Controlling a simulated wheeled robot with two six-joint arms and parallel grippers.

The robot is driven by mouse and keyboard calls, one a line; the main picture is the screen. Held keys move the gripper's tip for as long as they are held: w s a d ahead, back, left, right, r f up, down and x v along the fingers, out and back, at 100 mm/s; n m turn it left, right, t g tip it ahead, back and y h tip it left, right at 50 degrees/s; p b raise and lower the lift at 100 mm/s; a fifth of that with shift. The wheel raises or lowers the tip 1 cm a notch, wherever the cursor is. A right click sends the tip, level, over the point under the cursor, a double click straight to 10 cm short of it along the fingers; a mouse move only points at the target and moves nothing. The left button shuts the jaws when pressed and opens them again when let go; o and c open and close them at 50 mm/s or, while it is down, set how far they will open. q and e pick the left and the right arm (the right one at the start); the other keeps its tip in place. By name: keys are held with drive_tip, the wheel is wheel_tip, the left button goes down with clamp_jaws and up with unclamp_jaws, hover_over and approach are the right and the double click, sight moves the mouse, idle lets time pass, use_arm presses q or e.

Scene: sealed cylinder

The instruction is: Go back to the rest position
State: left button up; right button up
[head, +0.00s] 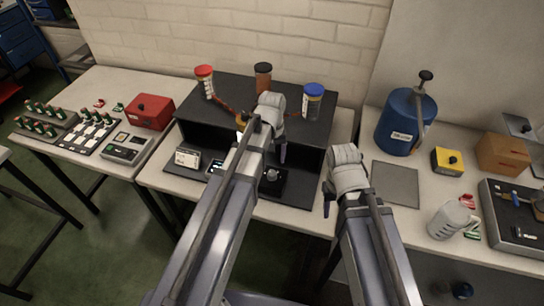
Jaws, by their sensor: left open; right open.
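My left gripper (270,120) is over the middle table, in front of the black shelf unit (320,130). My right gripper (343,180) is over the gap between the middle and right tables. Both are open, with nothing seen held; my arm links partly hide their fingers. A blue cylinder (398,125) with a dark knob on top stands upright on the right table, apart from both grippers. Red-capped (205,80), dark-capped (263,76) and blue-capped (313,100) jars stand on the shelf unit's top.
The left table holds a red box (151,111), a grey device (127,148) and racks of small vials (37,120). A brick wall stands behind.

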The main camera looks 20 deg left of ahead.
use_arm(q)
drive_tip(key=s+d+m+y, duration=0.1)
drive_tip(key=s+d+m, duration=0.6)
drive_tip(key=s+d, duration=0.3)
drive_tip(key=s, duration=0.4)
drive_tip(key=shift+s+d, duration=0.2)
